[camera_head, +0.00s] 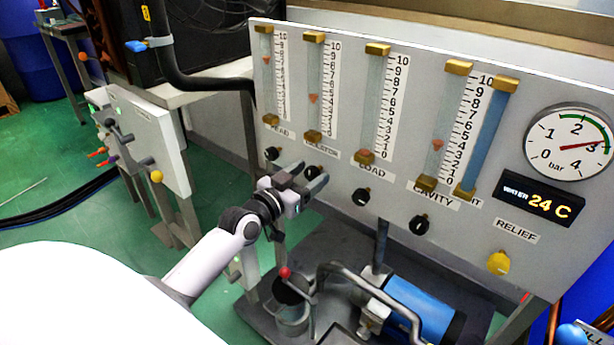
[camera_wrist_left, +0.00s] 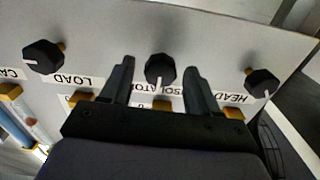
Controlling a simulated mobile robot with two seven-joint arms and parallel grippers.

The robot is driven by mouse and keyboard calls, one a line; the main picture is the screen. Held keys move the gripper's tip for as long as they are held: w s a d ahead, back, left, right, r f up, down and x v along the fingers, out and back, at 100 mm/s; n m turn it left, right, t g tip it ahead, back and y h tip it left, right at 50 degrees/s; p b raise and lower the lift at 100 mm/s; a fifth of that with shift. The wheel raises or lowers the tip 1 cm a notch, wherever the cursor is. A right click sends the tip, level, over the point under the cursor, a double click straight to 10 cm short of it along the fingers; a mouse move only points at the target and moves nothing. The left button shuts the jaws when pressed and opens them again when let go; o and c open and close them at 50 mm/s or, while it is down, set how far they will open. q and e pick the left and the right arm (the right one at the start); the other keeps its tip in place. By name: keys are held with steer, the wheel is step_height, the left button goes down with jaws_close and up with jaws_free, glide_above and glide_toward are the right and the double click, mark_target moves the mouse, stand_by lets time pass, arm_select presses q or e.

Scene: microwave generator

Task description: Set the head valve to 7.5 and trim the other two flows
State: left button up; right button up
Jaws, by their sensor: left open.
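The panel has black knobs under its flow tubes: head (camera_head: 272,153), isolator (camera_head: 313,172), load (camera_head: 361,197) and cavity (camera_head: 419,225). The head float (camera_head: 266,60) stands near 7, the isolator float (camera_head: 313,98) between 4 and 5. The load float (camera_head: 362,153) is near the bottom and the cavity float (camera_head: 437,143) is below mid-scale. My left gripper (camera_head: 307,174) is open at the isolator knob. In the left wrist view, that knob (camera_wrist_left: 160,69) appears between the fingers; contact cannot be told. The head knob (camera_wrist_left: 262,82) is right, the load knob (camera_wrist_left: 43,56) left. My right gripper is out of view.
A pressure gauge (camera_head: 570,143) reads about 3 bar. A display (camera_head: 540,198) shows 24 C, and a yellow relief knob (camera_head: 498,263) sits lower right. A blue pump (camera_head: 422,306) with bent pipes stands below the panel. A second panel (camera_head: 145,140) is at left.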

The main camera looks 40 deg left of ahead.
arm_select(q)
steer(key=c, duration=1.1)
steer(key=shift+o, duration=0.3)
steer(key=shift+r+n+p, duration=0.15)
steer(key=shift+n+p, duration=0.25)
steer(key=shift+p, duration=0.2)
steer(key=shift+n, duration=0.3)
steer(key=shift+p, duration=0.35)
steer(key=shift+n, duration=0.3)
steer(key=o, duration=1)
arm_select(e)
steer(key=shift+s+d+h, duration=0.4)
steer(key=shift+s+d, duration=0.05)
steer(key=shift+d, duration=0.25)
arm_select(q)
steer(key=shift+o, duration=0.2)
steer(key=shift+s, duration=0.1)
